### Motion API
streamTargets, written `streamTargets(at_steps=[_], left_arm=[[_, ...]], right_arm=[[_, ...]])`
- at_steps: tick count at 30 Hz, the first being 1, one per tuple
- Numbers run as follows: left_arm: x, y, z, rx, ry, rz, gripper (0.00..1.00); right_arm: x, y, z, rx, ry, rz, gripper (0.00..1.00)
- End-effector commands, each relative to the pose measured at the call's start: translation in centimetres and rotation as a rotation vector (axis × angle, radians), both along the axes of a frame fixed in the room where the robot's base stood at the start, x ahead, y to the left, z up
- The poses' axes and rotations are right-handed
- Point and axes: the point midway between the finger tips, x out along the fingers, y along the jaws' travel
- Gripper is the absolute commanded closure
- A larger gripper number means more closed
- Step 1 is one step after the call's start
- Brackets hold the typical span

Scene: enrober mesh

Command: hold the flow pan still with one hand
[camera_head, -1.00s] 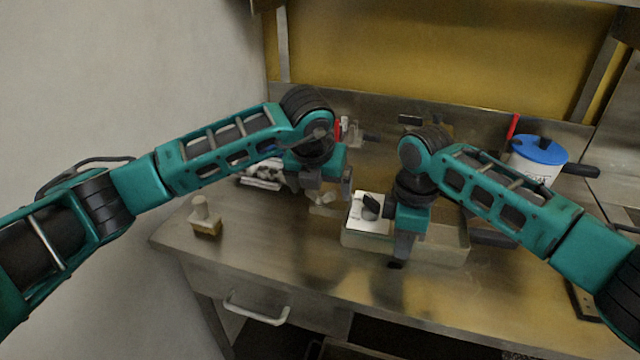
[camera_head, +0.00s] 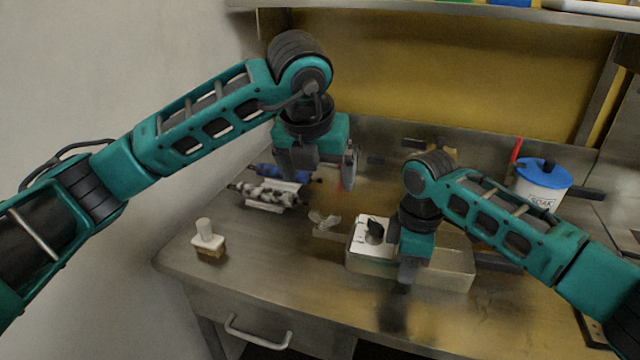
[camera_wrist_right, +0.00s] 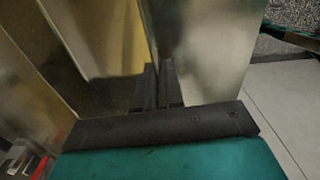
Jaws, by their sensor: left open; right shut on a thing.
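The flow pan (camera_head: 455,270) is a shallow metal pan on the counter, right of centre in the head view. A white plate with a black knob (camera_head: 374,232) sits at its left end. My right gripper (camera_head: 404,280) is at the pan's near side, shut on its thin metal wall. The wrist view shows the right fingers (camera_wrist_right: 157,88) together on that upright wall (camera_wrist_right: 205,50); the exact contact is partly hidden. My left gripper (camera_head: 322,178) is open and empty, raised above the counter, left of and behind the pan.
A white-handled block (camera_head: 208,240) stands at the counter's left edge. A small clear piece (camera_head: 325,221) lies left of the pan. A blue-lidded SOAK tub (camera_head: 541,185) stands back right.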

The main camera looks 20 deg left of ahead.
Motion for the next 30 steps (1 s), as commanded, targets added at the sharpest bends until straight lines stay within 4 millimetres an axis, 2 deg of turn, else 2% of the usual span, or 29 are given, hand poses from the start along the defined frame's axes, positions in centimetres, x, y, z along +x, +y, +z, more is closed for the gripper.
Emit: streamTargets(at_steps=[12,13,22,30], left_arm=[[-0.14,0.03,0.39,0.001,0.0,0.001,0.06],[-0.14,0.02,0.39,0.001,0.0,0.001,0.06],[-0.14,0.02,0.35,0.001,0.0,0.001,0.06],[-0.13,0.01,0.35,0.001,0.0,0.001,0.06]], right_arm=[[0.03,0.0,0.06,0.0,-0.001,0.0,1.0],[0.03,0.0,0.06,0.001,-0.001,0.0,0.91],[0.02,-0.01,0.04,0.0,-0.001,0.0,0.63],[0.02,-0.01,0.17,0.0,0.0,0.0,0.63]])
